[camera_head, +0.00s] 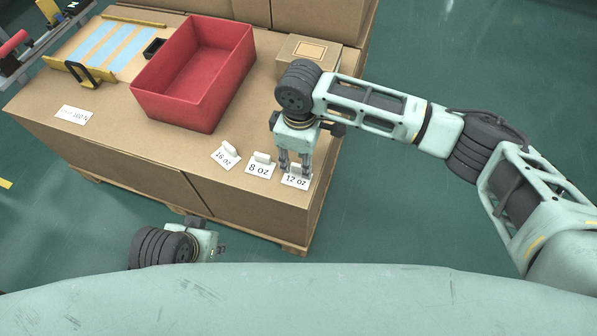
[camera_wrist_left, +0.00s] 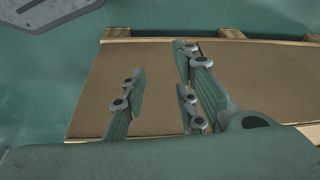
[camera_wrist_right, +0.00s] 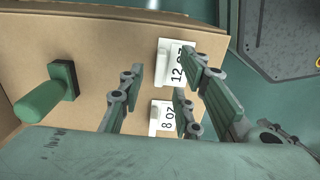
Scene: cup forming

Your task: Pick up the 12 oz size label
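The 12 oz label (camera_head: 295,182) is a white card with a raised white grip block, lying on the cardboard top near its front right corner. My right gripper (camera_head: 294,166) points down over it, its fingertips close to the block. In the right wrist view the 12 oz label (camera_wrist_right: 168,68) lies ahead of the fingers of the gripper (camera_wrist_right: 160,80), which are apart, with one finger hiding part of it. I cannot tell if they touch it. My left gripper (camera_wrist_left: 160,76) is open and empty, low before the front of the boxes.
The 8 oz label (camera_head: 260,171) and the 16 oz label (camera_head: 223,157) stand close left of the 12 oz one. A red bin (camera_head: 190,105) stands behind them, a small cardboard box (camera_head: 292,50) behind the right arm. Another white label (camera_head: 73,115) lies far left.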

